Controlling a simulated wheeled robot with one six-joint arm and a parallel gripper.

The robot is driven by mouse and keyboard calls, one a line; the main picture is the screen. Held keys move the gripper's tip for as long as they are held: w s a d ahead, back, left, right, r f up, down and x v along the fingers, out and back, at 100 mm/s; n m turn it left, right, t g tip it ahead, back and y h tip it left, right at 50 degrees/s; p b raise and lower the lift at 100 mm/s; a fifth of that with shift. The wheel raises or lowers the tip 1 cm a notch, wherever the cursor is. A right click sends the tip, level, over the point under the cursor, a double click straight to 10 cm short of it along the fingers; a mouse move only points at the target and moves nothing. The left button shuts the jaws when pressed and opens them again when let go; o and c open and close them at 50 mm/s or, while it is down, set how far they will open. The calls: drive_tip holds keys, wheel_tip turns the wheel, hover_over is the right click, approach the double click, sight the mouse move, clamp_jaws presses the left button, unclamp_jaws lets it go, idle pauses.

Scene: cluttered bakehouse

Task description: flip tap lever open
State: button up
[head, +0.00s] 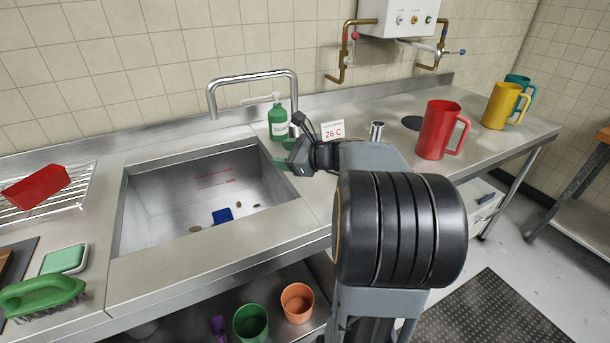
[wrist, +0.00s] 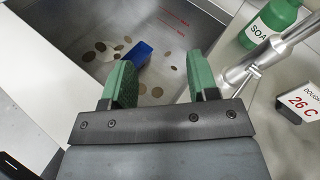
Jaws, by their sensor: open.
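The chrome sink tap (head: 252,76) rises behind the sink's right side, its spout arching left over the basin. The tap's lower body is hidden behind my gripper in the head view. In the wrist view the tap body (wrist: 284,45) is right of my fingers, with a small thin lever (wrist: 254,77) near its base. My gripper (head: 284,155) is open over the sink's right rim. In the wrist view its green fingers (wrist: 160,82) are apart with nothing between them. The right finger is close to the tap; I cannot tell whether they touch.
A green soap bottle (head: 278,122) and a "26 C" sign (head: 333,130) stand near the tap. The sink (head: 150,215) holds a blue block (head: 222,216) and brownish spots. A red jug (head: 437,130) stands right. A wall heater (head: 398,17) has pipes and valves.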

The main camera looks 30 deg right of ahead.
drive_tip(key=d+f+m+t+h+b, duration=0.3)
drive_tip(key=d+m+t+h, duration=0.15)
drive_tip(key=d+m, duration=0.65)
drive_tip(key=f, duration=0.2)
drive_tip(key=d+f+n, duration=0.1)
drive_tip(key=f, duration=0.1)
drive_tip(key=w+f+n+b, duration=0.1)
drive_tip(key=f, duration=0.2)
drive_tip(key=shift+w+d+y, duration=0.1)
drive_tip(key=shift+d+y, duration=0.15)
drive_tip(key=shift+d, duration=0.1)
drive_tip(key=w, duration=0.5)
drive_tip(key=shift+w+a+r, duration=0.15)
drive_tip(key=shift+w+a, duration=0.05)
drive_tip(key=shift+a, duration=0.15)
drive_tip(key=shift+w+a, duration=0.1)
drive_tip(key=shift+w, duration=0.75)
clamp_jaws()
